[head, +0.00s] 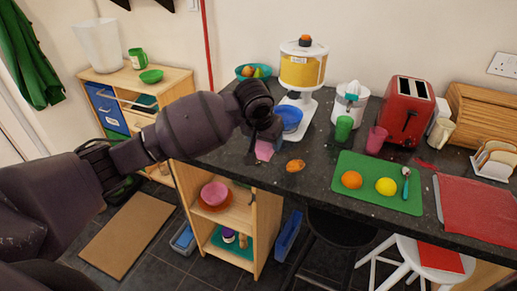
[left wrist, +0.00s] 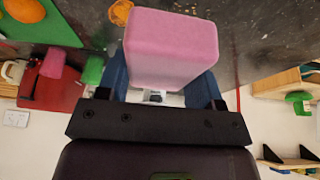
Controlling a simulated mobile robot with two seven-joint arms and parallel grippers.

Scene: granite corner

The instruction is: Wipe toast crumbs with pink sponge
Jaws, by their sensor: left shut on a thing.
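The pink sponge (head: 264,150) is held in my left gripper (head: 264,132) over the left end of the dark counter. In the left wrist view the sponge (left wrist: 170,45) fills the space between the two fingers of the gripper (left wrist: 162,85). I cannot tell whether the sponge touches the counter. Small brown toast crumbs (left wrist: 262,28) lie scattered on the dark counter beside the sponge in the left wrist view. In the head view the arm and sponge hide part of that area, and the crumbs are too small to make out. My right gripper is not in view.
A brown-orange bread-like piece (head: 295,165) lies right of the sponge. The green board (head: 375,190) holds an orange and a lemon. A juice dispenser (head: 302,70), blue bowl (head: 290,118), juicer (head: 350,103), green cup (head: 343,128) and red toaster (head: 405,110) stand behind.

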